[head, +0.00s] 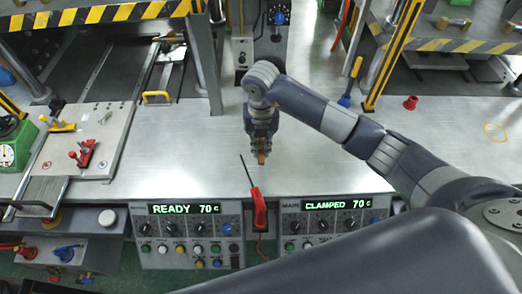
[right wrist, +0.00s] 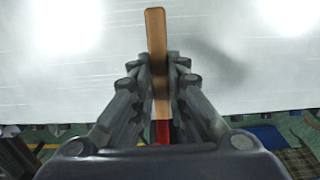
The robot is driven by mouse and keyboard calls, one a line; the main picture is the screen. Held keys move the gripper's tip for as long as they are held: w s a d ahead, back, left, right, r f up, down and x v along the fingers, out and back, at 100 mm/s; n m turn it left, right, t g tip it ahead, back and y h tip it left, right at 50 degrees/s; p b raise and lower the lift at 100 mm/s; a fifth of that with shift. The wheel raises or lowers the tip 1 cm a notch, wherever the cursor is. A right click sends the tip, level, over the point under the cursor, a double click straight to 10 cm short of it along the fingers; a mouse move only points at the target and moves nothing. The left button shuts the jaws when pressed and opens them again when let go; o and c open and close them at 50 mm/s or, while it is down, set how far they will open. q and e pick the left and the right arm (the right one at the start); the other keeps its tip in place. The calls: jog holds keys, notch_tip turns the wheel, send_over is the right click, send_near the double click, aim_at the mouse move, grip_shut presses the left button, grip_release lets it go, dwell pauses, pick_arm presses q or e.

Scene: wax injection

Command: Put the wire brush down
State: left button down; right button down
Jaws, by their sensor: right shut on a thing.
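In the right wrist view, the brush (right wrist: 156,38) is a narrow wooden strip between the fingers of the right gripper (right wrist: 160,75). Its bristles cannot be made out. I cannot tell whether the brush touches the table. My left gripper is not in view.
A plate with red and yellow clamps (head: 85,140) is at left. A blue-handled tool (head: 346,98) and red cap (head: 410,103) are at right. Bare metal table (head: 190,135) surrounds the gripper.

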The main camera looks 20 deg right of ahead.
aim_at(261, 147)
notch_tip(261, 147, down, 3)
jog(key=shift+f+p, duration=0.1)
jog(key=shift+p, duration=0.35)
jog(key=shift+f, duration=0.5)
jog(key=shift+f, duration=0.1)
jog(key=c, duration=2)
grip_release()
jog(key=shift+f, duration=0.1)
jog(key=o, duration=0.4)
